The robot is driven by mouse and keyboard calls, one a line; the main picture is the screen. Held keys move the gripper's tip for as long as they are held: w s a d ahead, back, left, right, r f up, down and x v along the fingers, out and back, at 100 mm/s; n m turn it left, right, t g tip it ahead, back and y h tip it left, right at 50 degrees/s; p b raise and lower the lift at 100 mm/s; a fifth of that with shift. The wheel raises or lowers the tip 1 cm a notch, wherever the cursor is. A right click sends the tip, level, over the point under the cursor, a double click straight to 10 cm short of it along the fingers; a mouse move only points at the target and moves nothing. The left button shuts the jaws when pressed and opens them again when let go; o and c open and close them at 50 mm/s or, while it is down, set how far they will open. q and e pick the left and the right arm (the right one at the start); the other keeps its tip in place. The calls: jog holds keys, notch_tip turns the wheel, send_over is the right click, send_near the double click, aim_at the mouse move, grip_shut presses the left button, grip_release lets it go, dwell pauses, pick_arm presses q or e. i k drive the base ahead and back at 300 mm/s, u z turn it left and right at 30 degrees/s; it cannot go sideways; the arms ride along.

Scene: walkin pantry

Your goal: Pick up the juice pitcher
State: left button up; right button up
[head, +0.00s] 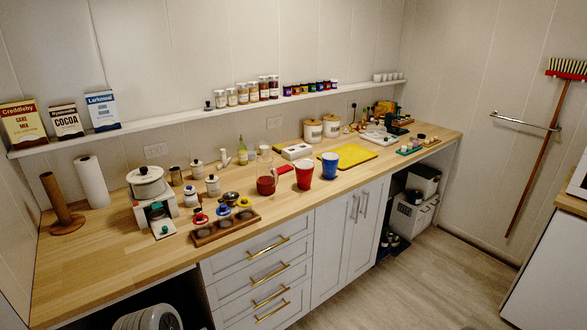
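The juice pitcher (267,182) is a clear jug with red liquid in its lower part. It stands upright on the wooden counter (110,247), near the middle of its length. A red cup (303,173) and a blue cup (329,165) stand just to its right. A wooden tray with small items lies to its left and nearer the front edge. Neither of my grippers shows in the head view, and nothing is touching the pitcher.
A yellow board (352,155) lies right of the cups. A white pot (146,182), a paper towel roll (92,182) and several small jars crowd the left half. A shelf (180,121) with boxes and jars runs above. The floor (420,275) in front is clear.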

aim_at(267, 179)
jog(key=u, duration=0.55)
jog(key=k, duration=0.5)
jog(key=u, duration=0.95)
jog(key=i, duration=0.45)
jog(key=z, duration=0.75)
jog(key=i, duration=0.7)
jog(key=z, duration=0.8)
